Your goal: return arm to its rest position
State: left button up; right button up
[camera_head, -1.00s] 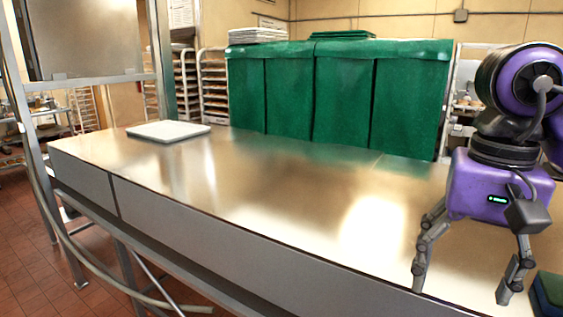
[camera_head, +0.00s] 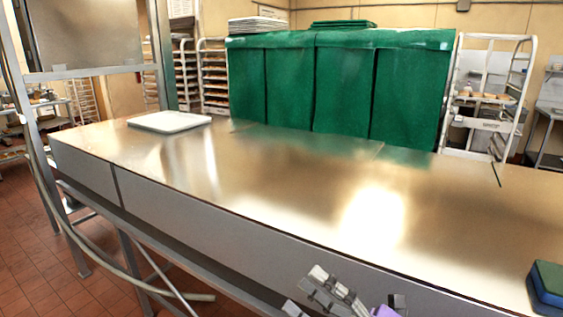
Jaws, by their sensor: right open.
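My right gripper (camera_head: 335,296) shows at the bottom edge of the head view, low in front of the steel table's near side. Only its grey finger links and a bit of purple housing are in the picture; the rest is cut off by the frame. It is open, and I see nothing between the fingers. My left gripper is not in the picture.
The steel table (camera_head: 250,190) is mostly bare. A white tray (camera_head: 169,121) lies at its far left. A green and blue block (camera_head: 548,286) sits at the right near edge. Green-covered racks (camera_head: 345,85) and a wheeled tray rack (camera_head: 487,97) stand behind.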

jog(key=s+d+f+m+t+h, duration=0.1)
jog(key=d+f+m+t+h, duration=0.1)
jog(key=d+f+m+h, duration=0.4)
jog(key=s+d+f+m+t+h, duration=0.1)
jog(key=f+m+h, duration=0.3)
jog(key=f+m, duration=0.5)
jog(key=s+d+f+m+t+h, duration=0.1)
jog(key=d+f+m+t+h, duration=0.1)
jog(key=d+f+m+h, duration=0.5)
jog(key=s+f+m+g+h, duration=0.2)
jog(key=s+f+m+g, duration=0.5)
jog(key=s+f, duration=1.2)
jog(key=shift+s+f+m+g, duration=0.3)
jog(key=shift+f+m+g, duration=0.1)
jog(key=shift+f+m, duration=0.6)
